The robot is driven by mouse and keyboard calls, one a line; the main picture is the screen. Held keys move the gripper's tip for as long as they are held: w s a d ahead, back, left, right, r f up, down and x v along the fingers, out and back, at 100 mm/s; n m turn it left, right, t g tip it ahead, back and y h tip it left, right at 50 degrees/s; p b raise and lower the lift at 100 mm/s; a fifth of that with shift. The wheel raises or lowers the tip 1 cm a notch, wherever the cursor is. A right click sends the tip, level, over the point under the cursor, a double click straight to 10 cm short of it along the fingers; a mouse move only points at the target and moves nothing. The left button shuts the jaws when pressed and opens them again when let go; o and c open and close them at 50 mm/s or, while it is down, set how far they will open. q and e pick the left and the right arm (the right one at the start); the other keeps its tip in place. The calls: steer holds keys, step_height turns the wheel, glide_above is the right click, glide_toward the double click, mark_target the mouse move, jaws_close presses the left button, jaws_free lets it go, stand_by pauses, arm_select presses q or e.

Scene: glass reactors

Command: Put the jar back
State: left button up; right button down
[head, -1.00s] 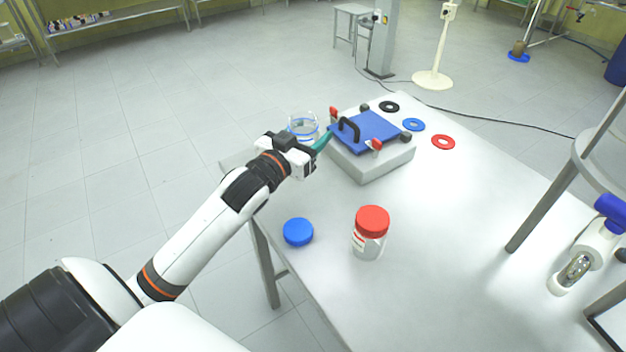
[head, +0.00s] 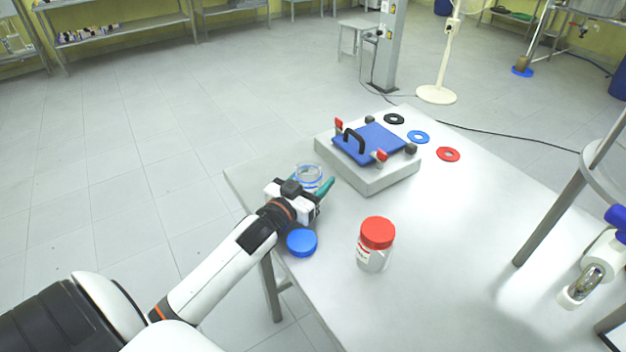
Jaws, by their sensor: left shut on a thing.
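A clear glass jar (head: 309,175) with a blue ring is in the head view, at the left edge of the table. My left gripper (head: 318,188), with teal fingertips, is shut on it; the gripper body hides its lower part. I cannot tell whether the jar touches the table. A blue lid (head: 302,243) lies on the table just in front of the gripper. My right gripper does not show.
A red-lidded jar (head: 374,245) stands on the table (head: 450,250) to the right. A grey box (head: 370,178) with a blue hatch and black handle sits behind. Black, blue and red rings (head: 448,154) lie beyond it. A metal stand (head: 553,205) is at right.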

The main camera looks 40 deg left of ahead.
arm_select(q)
steer(key=o, duration=1.2)
steer(key=shift+o, duration=0.2)
steer(key=shift+r, duration=0.1)
steer(key=shift+s, duration=0.3)
steer(key=s, duration=1.1)
steer(key=shift+s+b, duration=0.25)
steer(key=shift+b, duration=0.1)
